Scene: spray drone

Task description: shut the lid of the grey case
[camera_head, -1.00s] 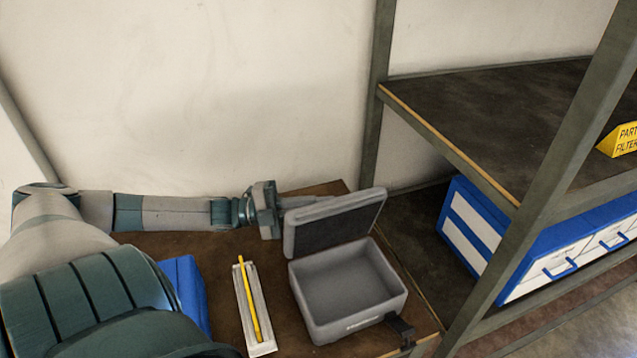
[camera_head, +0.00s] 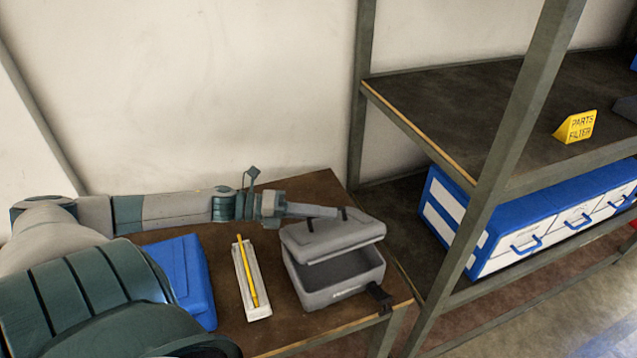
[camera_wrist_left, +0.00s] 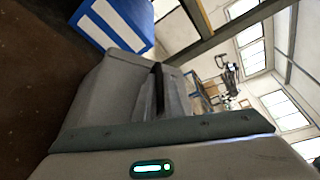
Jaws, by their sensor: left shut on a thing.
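The grey case (camera_head: 342,285) stands on the brown table near its right end. Its lid (camera_head: 330,236) is hinged at the back and tilted down over the box, with a dark gap open at the front. My left gripper (camera_head: 332,211) reaches in from the left at the lid's back edge, its fingers lying along the lid. It is shut on the lid, though the exact contact is hard to see. In the left wrist view the grey lid (camera_wrist_left: 105,88) fills the middle beside the gripper. My right gripper is out of view.
A white tray with a yellow pencil-like stick (camera_head: 246,270) and a blue case (camera_head: 182,280) lie left of the grey case. A shelf post (camera_head: 510,150) and blue-white drawers (camera_head: 545,225) stand to the right.

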